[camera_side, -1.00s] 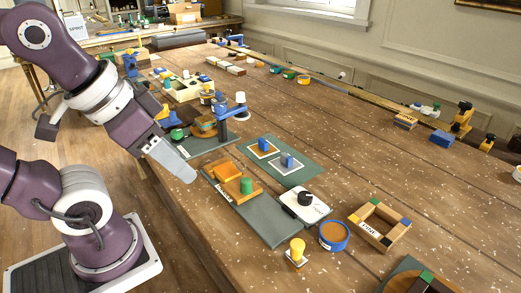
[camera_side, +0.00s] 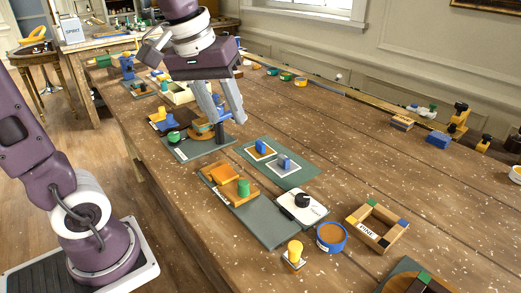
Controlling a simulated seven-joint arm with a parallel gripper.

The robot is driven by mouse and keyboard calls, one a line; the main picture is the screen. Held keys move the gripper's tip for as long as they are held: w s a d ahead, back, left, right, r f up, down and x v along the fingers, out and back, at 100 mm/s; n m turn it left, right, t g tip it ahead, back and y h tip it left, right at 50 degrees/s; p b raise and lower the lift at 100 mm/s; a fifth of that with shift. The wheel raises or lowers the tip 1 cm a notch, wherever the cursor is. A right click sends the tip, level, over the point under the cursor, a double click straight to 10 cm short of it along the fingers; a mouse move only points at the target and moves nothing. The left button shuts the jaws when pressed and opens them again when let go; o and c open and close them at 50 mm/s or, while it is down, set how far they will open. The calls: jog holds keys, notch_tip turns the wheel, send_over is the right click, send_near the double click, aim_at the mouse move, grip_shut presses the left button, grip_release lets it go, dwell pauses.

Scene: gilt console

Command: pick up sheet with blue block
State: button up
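A green mat (camera_side: 301,179) lies on the table at the middle. On it are two small sheets, each with a blue block. The farther sheet (camera_side: 255,155) is orange with a white border, and its blue block (camera_side: 262,146) stands on it. The nearer sheet (camera_side: 289,172) is grey with a white border, and its blue block (camera_side: 285,162) is greyish blue. My gripper (camera_side: 228,121) is above the table, to the left of and behind the mat. Its two fingers are apart and point down, with nothing seen between them. Both sheets are in clear view.
A grey board (camera_side: 264,221) with orange pieces, a white box (camera_side: 303,207), a blue round tub (camera_side: 331,238) and a wooden frame (camera_side: 377,226) lie nearer. Bare table is right of the mat.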

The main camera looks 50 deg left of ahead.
jog(key=w+a+f+n+g, duration=0.1)
jog(key=w+a+f+n, duration=0.2)
jog(key=w, duration=0.4)
jog(key=n+g, duration=0.3)
jog(key=n, duration=0.5)
send_over(260, 142)
jog(key=f, duration=1)
jog(key=shift+s+a+f, duration=0.15)
jog(key=shift+s+f, duration=0.05)
jog(key=shift+s, duration=0.2)
jog(key=f, duration=0.6)
jog(key=shift+w+f, duration=0.35)
grip_shut()
